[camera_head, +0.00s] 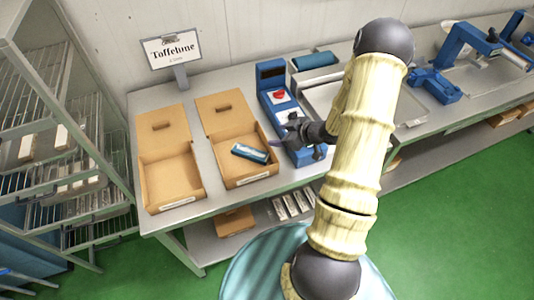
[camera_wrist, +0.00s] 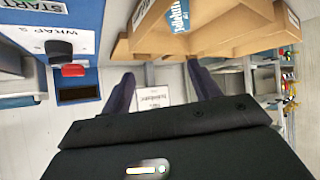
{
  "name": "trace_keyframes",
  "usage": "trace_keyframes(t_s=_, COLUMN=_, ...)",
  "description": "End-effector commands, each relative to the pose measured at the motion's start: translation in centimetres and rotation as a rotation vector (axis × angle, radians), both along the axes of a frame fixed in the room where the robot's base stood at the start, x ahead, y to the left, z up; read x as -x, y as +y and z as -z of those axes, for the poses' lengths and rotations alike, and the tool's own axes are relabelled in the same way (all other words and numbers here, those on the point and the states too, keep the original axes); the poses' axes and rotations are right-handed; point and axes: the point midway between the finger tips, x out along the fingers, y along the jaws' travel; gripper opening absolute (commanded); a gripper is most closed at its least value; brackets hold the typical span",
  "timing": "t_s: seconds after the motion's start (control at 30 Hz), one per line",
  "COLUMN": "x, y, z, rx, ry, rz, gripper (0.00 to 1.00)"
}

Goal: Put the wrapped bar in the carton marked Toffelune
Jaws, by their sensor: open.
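The wrapped bar (camera_head: 250,153) is blue with pale lettering and lies within the right open carton (camera_head: 238,181), near its right side. The bar also shows at the top of the wrist view (camera_wrist: 179,16). The left open carton (camera_head: 172,207) is empty. The Toffelune sign (camera_head: 172,49) stands on a post behind the cartons, roughly between them; it is small and upside down in the wrist view (camera_wrist: 153,96). The labels on the carton fronts are too small to read. My gripper (camera_head: 279,142) is open and empty, right of the right carton; its fingers show in the wrist view (camera_wrist: 162,86).
A blue wrapping machine (camera_head: 271,75) with a red button stands just right of the right carton, close to my gripper. A metal tray (camera_head: 320,101) lies farther right. A wire rack (camera_head: 60,150) stands at the left. Bare bench shows between the cartons.

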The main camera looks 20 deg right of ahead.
Motion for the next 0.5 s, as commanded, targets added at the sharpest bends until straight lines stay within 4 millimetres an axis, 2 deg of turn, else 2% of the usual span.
trace_keyframes(t_s=0.03, x=-0.4, y=0.4, z=-1.2, rx=0.056, ry=0.032, rz=0.029, gripper=0.62)
trace_keyframes(t_s=0.13, x=-0.6, y=0.7, z=-3.0, rx=0.149, ry=0.107, rz=0.115, gripper=0.62)
trace_keyframes(t_s=0.27, x=0.3, y=1.6, z=-5.8, rx=0.238, ry=0.200, rz=0.234, gripper=0.62)
trace_keyframes(t_s=0.37, x=1.9, y=2.6, z=-7.9, rx=0.279, ry=0.272, rz=0.326, gripper=0.62)
trace_keyframes(t_s=0.5, x=5.1, y=4.8, z=-10.8, rx=0.299, ry=0.377, rz=0.448, gripper=0.62)
